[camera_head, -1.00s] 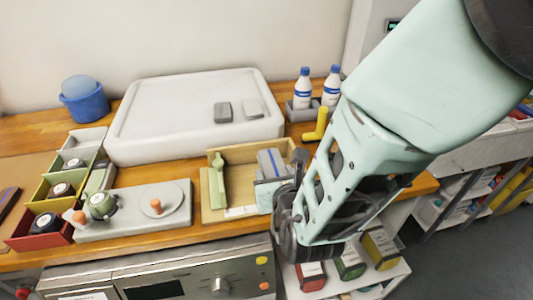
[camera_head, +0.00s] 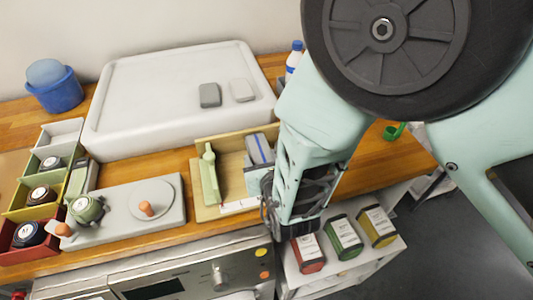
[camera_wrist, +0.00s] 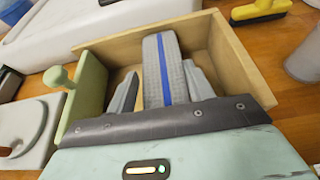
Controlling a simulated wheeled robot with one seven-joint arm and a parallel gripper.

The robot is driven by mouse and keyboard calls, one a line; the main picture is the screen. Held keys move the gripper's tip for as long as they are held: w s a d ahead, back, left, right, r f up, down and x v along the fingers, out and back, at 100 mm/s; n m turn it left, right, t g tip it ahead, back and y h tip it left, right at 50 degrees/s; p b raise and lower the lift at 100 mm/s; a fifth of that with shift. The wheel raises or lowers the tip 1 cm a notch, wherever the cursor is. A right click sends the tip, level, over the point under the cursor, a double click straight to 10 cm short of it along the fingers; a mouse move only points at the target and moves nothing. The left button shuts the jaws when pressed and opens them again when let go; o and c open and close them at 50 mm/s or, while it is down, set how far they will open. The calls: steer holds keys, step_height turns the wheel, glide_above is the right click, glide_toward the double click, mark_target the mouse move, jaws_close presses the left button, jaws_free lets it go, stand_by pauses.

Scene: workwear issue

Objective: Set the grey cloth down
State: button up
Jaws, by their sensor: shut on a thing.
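The grey cloth (camera_wrist: 164,70) is a folded strip with a blue stripe along its middle. In the wrist view it stands between the two fingers of my gripper (camera_wrist: 163,92), which is shut on it. In the head view the cloth (camera_head: 260,149) shows over the wooden tray (camera_head: 213,213), at its right part, just left of my gripper (camera_head: 262,178). The tray has low wooden walls and a pale green piece with a knob (camera_head: 210,175) on its left side. Whether the cloth touches the tray floor cannot be told.
A large white bin lid-like box (camera_head: 150,95) stands behind, with a dark grey block (camera_head: 210,95) and a light block (camera_head: 242,90) on it. A grey plate with knobs (camera_head: 170,205) lies left of the tray. Coloured boxes (camera_head: 343,235) stand on a lower shelf.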

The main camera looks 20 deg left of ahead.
steer(key=shift+f+p, duration=0.45)
steer(key=shift+f, duration=1.45)
steer(key=shift+f, duration=0.15)
steer(key=o, duration=1)
steer(key=shift+c, duration=0.2)
